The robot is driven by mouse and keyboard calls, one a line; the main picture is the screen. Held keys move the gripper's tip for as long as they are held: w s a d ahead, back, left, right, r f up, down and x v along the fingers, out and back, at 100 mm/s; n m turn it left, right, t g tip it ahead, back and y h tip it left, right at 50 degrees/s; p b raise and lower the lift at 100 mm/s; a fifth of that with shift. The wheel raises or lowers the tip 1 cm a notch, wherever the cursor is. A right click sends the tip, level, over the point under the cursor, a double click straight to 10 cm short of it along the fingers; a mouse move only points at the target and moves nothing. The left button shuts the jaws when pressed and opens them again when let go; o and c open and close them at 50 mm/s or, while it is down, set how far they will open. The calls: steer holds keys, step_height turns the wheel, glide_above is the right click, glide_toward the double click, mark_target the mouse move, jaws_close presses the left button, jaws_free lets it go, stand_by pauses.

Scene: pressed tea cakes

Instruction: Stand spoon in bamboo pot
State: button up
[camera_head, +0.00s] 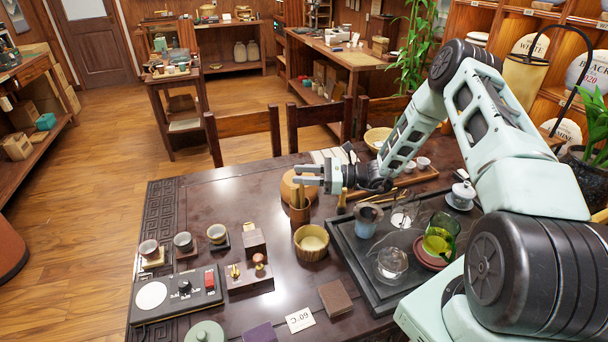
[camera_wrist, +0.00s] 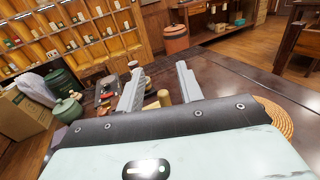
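A wide bamboo bowl (camera_head: 311,244) stands in front of the pot. A dark tea tray (camera_head: 352,262) with glassware is to its right. A round woven mat (camera_wrist: 275,122) lies beside my gripper. Small cups (camera_head: 183,242) and a control panel (camera_head: 180,294) are at left.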

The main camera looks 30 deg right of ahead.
steer(key=b+v, duration=0.4)
steer(key=v, duration=1.3)
steer(key=shift+s+b, duration=0.2)
steer(key=shift+b, duration=0.15)
steer(key=shift+d, duration=0.15)
steer(key=s+a+r+n+g+h, duration=0.15)
steer(key=a+n+g, duration=0.25)
steer(key=a, duration=0.4)
steer(key=s+a+r+n+g+h, duration=0.1)
steer(key=s+a+r+n+g, duration=0.15)
steer(key=a+n+g, duration=0.4)
steer(key=s+a+r+n+g+h, duration=0.1)
steer(key=s+a+r+n+g, duration=0.15)
steer(key=a, duration=0.75)
steer(key=s+a+r+n+t+h, duration=0.1)
steer(key=s+a+r+n+h, duration=0.1)
steer(key=s+a+n+h, duration=0.3)
steer(key=s+a+r+n+t+h, duration=0.2)
steer(key=s+a+n+h, duration=0.4)
steer(key=s+n, duration=0.8)
steer(key=shift+a+r, duration=0.15)
steer(key=shift+r, duration=0.55)
